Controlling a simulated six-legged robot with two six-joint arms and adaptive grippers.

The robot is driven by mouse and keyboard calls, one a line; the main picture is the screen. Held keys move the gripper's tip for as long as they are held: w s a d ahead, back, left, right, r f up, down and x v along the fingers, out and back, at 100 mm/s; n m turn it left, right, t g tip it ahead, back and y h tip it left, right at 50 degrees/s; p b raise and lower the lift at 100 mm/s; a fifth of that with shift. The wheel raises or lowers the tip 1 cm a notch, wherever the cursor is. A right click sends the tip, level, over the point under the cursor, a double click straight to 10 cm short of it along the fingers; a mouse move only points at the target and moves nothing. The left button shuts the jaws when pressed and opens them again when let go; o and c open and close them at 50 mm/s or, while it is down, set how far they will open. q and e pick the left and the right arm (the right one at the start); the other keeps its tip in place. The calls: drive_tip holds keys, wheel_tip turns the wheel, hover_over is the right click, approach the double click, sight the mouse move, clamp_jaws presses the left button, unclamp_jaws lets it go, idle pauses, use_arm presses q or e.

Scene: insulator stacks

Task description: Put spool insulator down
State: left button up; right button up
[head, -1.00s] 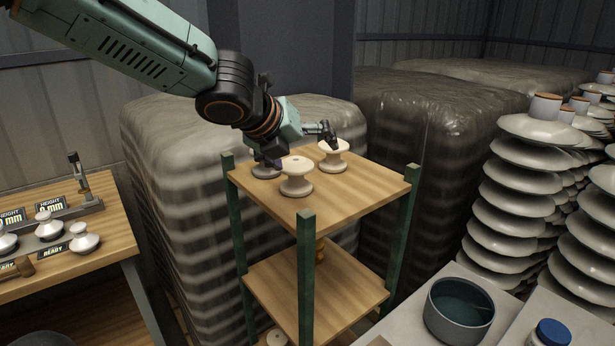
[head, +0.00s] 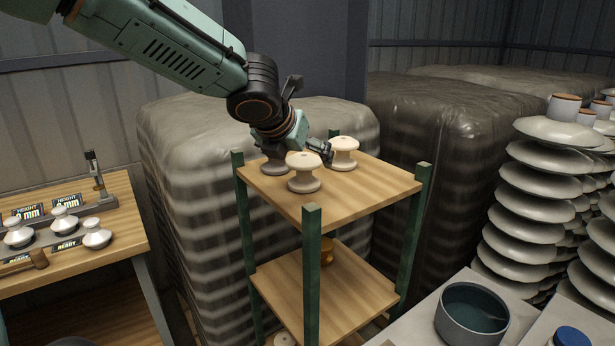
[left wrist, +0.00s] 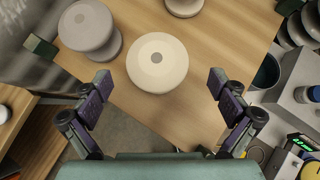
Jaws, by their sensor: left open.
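My left gripper (head: 300,152) is open and empty above the top board of a small shelf, close to a cream spool insulator (head: 304,172). That spool stands upright on the board. In the left wrist view it (left wrist: 157,62) lies centred, a little beyond the open fingertips (left wrist: 159,84), with a gap on each side. A second cream spool (head: 343,153) stands behind to the right. A grey spool (head: 274,165) stands at the left, partly hidden by my gripper; it also shows in the left wrist view (left wrist: 87,26). My right gripper is out of view.
The wooden shelf (head: 365,196) has green corner posts and a lower board holding a brownish object (head: 327,252). A workbench (head: 125,236) with silvery insulators stands left. A bowl (head: 472,315) and tall disc stacks (head: 540,190) stand right. Wrapped bales (head: 440,120) fill the back.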

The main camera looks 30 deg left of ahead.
use_arm(q)
drive_tip(key=f, duration=0.1)
drive_tip(key=w+a+f, duration=0.1)
drive_tip(key=w+f, duration=0.1)
drive_tip(key=shift+w+a+f+b, duration=0.25)
drive_tip(key=shift+f+b, duration=0.1)
drive_tip(key=shift+w+d+f, duration=0.1)
drive_tip(key=shift+w+d, duration=0.1)
drive_tip(key=shift+w, duration=0.2)
drive_tip(key=shift+s+d, duration=0.1)
drive_tip(key=shift+d, duration=0.2)
drive_tip(key=shift+c, duration=0.4)
drive_tip(key=shift+s+r, duration=0.15)
drive_tip(key=shift+r, duration=0.05)
drive_tip(key=shift+c, duration=0.8)
drive_tip(key=shift+s+a, duration=0.1)
drive_tip(key=shift+a, duration=0.25)
drive_tip(key=c, duration=0.3)
drive_tip(key=shift+f, duration=0.1)
drive_tip(key=shift+c, duration=0.8)
drive_tip(key=shift+w+d, duration=0.25)
drive_tip(key=c, duration=0.4)
drive_tip(key=shift+s+a, duration=0.1)
drive_tip(key=shift+s, duration=0.05)
drive_tip(key=c, duration=0.5)
drive_tip(key=shift+a, duration=0.1)
drive_tip(key=shift+c, duration=1)
